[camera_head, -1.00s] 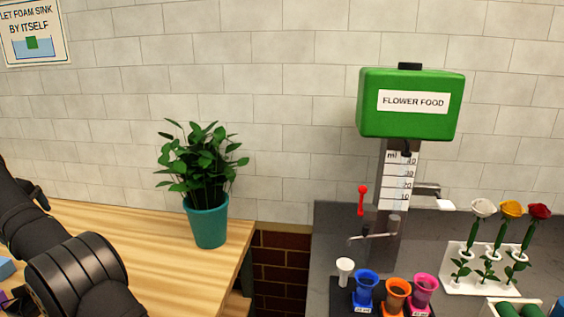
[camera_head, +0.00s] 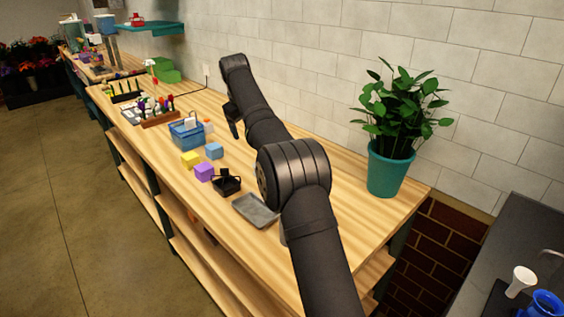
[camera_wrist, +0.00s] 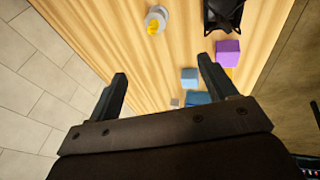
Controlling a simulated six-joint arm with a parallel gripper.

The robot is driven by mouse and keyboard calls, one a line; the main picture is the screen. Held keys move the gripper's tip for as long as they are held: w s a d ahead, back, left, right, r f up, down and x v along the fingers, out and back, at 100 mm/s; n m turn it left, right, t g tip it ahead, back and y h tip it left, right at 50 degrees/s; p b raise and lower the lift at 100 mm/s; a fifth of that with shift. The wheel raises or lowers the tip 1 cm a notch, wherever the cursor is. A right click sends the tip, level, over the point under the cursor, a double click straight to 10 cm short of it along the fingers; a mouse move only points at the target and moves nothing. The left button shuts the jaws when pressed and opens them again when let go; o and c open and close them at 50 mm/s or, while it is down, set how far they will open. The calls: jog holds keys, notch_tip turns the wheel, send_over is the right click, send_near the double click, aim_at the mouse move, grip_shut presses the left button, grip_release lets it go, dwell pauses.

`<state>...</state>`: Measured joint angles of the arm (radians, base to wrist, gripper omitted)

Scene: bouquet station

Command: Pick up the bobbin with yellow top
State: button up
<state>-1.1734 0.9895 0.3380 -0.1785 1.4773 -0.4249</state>
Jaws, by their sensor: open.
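In the wrist view a small round whitish piece with yellow on it (camera_wrist: 157,20) sits on the wooden bench near the top edge. It may be the bobbin with yellow top, but it is too small to be sure. I cannot make it out in the head view, where my arm covers part of the bench. My gripper (camera_wrist: 162,68) is open and empty above the bench, its two dark fingers apart. The piece lies beyond the fingertips, apart from them.
A black holder (camera_head: 227,182), purple block (camera_head: 204,172), yellow block (camera_head: 191,159), blue block (camera_head: 214,151), blue basket (camera_head: 184,140) and grey tray (camera_head: 250,212) stand on the bench. A rack (camera_head: 160,122) lies farther along. A potted plant (camera_head: 390,170) stands near the wall.

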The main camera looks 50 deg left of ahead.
jog(key=w+d+f+m+g+y, duration=0.3)
jog(key=w+d+f+m+y, duration=0.1)
jog(key=w+f, duration=0.3)
jog(key=x, duration=1.6)
jog(key=shift+w+f, duration=0.25)
jog(key=shift+f, duration=0.2)
jog(key=c, duration=1)
